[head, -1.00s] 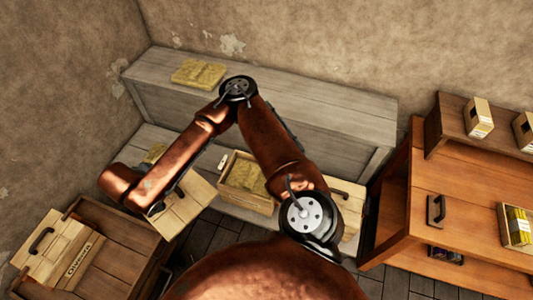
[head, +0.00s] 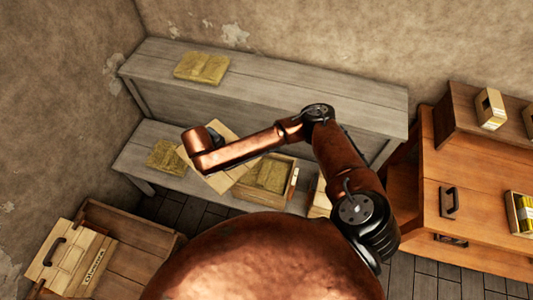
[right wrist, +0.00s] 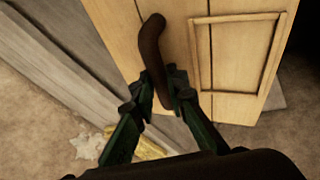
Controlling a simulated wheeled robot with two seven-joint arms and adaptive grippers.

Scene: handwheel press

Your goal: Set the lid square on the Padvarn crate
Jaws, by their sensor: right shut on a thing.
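My right gripper (right wrist: 163,88) is shut on the dark curved handle (right wrist: 152,45) of a pale wooden lid (right wrist: 225,65). A raised rectangular batten frame shows on the lid's face in the right wrist view. In the head view the lid (head: 222,183) hangs in the air, turned askew, partly covered by my right arm. It overlaps the left side of an open wooden crate (head: 262,201) filled with straw, on the low grey bench. The crate's name cannot be read. My right gripper is hidden behind my arm in the head view. My left gripper is out of view.
Straw pads lie on the low bench (head: 165,157) and the upper grey shelf (head: 203,67). A closed crate with a handle (head: 70,255) stands on brown wood at lower left. Another pale wooden piece (head: 320,198) is right of the open crate. An orange cabinet (head: 470,180) stands at right.

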